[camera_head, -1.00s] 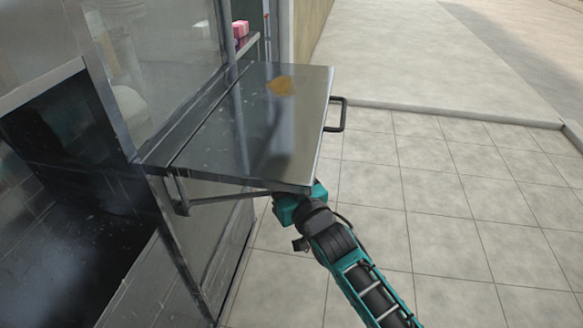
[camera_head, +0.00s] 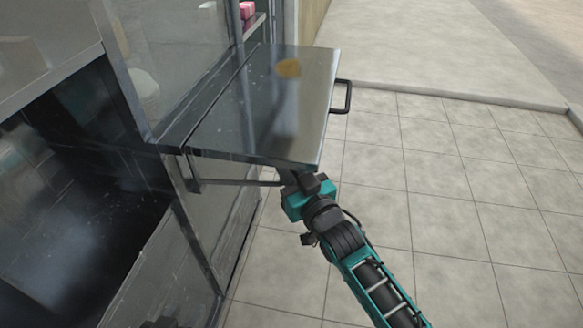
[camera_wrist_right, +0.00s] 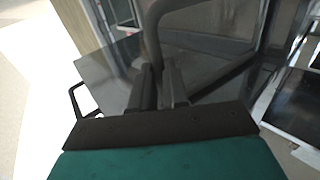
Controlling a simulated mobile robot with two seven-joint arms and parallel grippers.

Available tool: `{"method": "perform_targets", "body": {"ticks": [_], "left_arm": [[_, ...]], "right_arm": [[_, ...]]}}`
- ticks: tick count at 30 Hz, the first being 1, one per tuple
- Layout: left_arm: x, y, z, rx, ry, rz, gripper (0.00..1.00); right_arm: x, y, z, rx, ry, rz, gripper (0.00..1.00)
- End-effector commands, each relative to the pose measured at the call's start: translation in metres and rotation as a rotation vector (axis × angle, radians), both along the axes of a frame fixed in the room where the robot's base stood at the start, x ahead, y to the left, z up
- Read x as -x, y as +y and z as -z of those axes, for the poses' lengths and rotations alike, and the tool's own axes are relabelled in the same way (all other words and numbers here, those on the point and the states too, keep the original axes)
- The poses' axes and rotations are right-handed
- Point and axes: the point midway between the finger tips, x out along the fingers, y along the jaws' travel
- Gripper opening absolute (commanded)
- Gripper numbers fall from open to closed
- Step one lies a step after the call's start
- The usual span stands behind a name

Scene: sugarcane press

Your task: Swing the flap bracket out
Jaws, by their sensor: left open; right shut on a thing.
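The flap (camera_head: 240,115) is a grey metal shelf standing out from the cabinet front, nearly level, with a tan spot on it and a black handle (camera_head: 348,97) at its outer edge. The flap bracket (camera_head: 235,183) is a thin grey bar running out from the cabinet below the flap's near edge. My right gripper (camera_head: 295,178) is at the bracket's outer end, just below the flap's near corner. In the right wrist view, its dark fingers (camera_wrist_right: 160,88) are shut at a curved grey bar (camera_wrist_right: 152,40). Only a dark tip of my open left gripper (camera_head: 163,322) shows at the bottom edge.
The cabinet (camera_head: 190,215) with glass panels and a dark opening stands on the left. A pink item (camera_head: 246,9) sits on a shelf behind the flap. The tiled floor (camera_head: 460,190) on the right is clear up to a low curb (camera_head: 450,98).

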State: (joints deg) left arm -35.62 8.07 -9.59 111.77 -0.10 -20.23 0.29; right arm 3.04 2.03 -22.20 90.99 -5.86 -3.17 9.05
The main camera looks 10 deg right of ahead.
Motion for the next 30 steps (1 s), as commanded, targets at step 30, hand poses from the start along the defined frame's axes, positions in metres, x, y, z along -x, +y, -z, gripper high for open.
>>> {"method": "perform_targets", "body": {"ticks": [30], "left_arm": [[-0.001,0.000,-0.009,-0.002,-0.009,0.004,0.43]], "right_arm": [[0.052,-0.007,-0.001,-0.006,0.002,-0.023,0.39]]}}
